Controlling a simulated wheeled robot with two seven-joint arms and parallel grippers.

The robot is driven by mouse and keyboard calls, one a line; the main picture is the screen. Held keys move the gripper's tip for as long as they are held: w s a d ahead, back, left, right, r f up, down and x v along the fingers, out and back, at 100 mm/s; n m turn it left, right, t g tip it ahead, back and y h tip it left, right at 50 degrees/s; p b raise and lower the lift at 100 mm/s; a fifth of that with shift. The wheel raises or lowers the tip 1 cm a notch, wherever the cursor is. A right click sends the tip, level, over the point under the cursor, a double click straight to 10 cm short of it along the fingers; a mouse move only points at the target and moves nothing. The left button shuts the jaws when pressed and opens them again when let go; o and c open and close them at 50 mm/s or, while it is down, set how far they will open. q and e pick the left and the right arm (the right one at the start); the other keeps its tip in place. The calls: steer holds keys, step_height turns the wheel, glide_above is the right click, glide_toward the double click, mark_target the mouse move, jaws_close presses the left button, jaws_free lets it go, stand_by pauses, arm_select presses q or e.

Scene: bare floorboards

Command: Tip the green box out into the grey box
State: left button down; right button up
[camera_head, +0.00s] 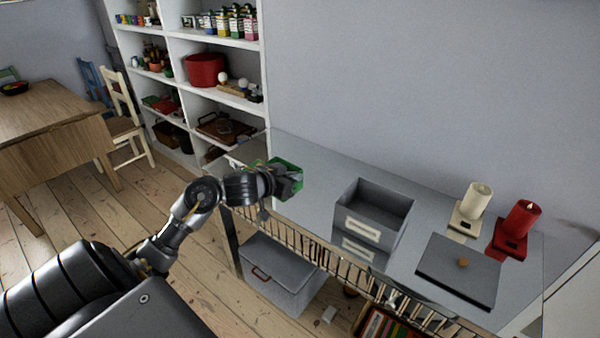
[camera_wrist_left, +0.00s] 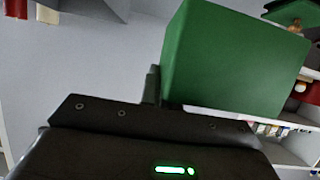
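The green box (camera_head: 290,166) is at my left gripper (camera_head: 284,183), over the left part of the shiny table; the gripper hides much of it. In the left wrist view the green box (camera_wrist_left: 235,60) fills the upper right, right against a dark finger (camera_wrist_left: 151,85). My left gripper appears shut on its wall. The box's contents are hidden. The grey box (camera_head: 355,222), open-topped with a pale label, stands upright on the table, right of my left gripper and apart from it. It looks empty inside. My right gripper is in neither view.
A dark grey lid (camera_head: 450,275) with a knob lies right of the grey box. A cream candle (camera_head: 477,197) and a red candle (camera_head: 521,219) stand behind it. A green lid with a knob (camera_wrist_left: 290,12) shows in the wrist view. White shelves (camera_head: 215,95) stand behind left.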

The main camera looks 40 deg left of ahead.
arm_select(q)
steer(key=s+d+m+g+h, duration=0.3)
steer(key=s+d+m+h, duration=0.2)
steer(key=d, duration=0.5)
steer(key=s+d+m+g+h, duration=0.3)
steer(key=s+d+m+h, duration=0.2)
steer(key=d, duration=0.5)
steer(key=shift+s+d+r+m+h, duration=0.15)
steer(key=shift+s+d+m+h, duration=0.2)
steer(key=shift+s, duration=0.25)
